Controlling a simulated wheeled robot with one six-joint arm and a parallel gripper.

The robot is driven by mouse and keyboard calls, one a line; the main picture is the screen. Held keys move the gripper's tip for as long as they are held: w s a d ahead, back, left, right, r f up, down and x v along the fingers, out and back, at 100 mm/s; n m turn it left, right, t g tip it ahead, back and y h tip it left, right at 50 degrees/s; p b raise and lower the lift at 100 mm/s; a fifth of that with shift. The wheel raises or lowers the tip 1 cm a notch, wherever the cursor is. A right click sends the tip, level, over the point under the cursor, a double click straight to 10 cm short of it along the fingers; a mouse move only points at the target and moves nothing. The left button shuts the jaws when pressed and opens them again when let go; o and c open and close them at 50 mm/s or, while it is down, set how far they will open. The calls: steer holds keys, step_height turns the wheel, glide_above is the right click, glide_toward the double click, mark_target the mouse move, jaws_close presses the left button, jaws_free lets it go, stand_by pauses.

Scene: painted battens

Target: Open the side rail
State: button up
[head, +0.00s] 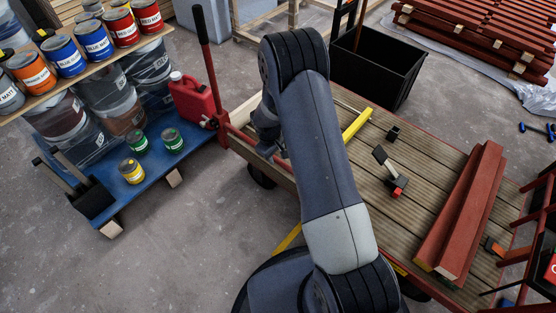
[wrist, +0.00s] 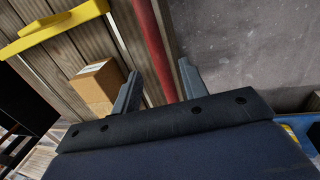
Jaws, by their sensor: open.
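The side rail, a red bar along the left edge of the cart's plank deck, shows in the head view (head: 246,141), partly hidden by my arm. In the wrist view the red rail (wrist: 152,42) runs between my two fingers. My gripper (wrist: 157,76) is open, with one finger on each side of the rail in the picture. I cannot tell whether a finger touches it. In the head view my gripper (head: 272,145) is at the cart's left edge, mostly hidden behind my arm.
Two red battens (head: 460,215) and small tools lie on the deck (head: 400,215). A yellow bar (head: 356,125) lies near my arm. A cardboard box (wrist: 98,82) shows beside a finger. The blue pallet (head: 185,150) with paint tins is left; a black bin (head: 375,68) stands behind.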

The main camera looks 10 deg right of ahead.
mark_target(278, 160)
steer(key=shift+w+d+f+b, duration=0.15)
steer(key=shift+d+f+b, duration=0.05)
steer(key=shift+f, duration=0.8)
steer(key=shift+w+d+f+b, duration=0.1)
steer(key=shift+d+f+b, duration=0.05)
steer(key=shift+f, duration=0.8)
steer(key=shift+c, duration=0.3)
jaws_close()
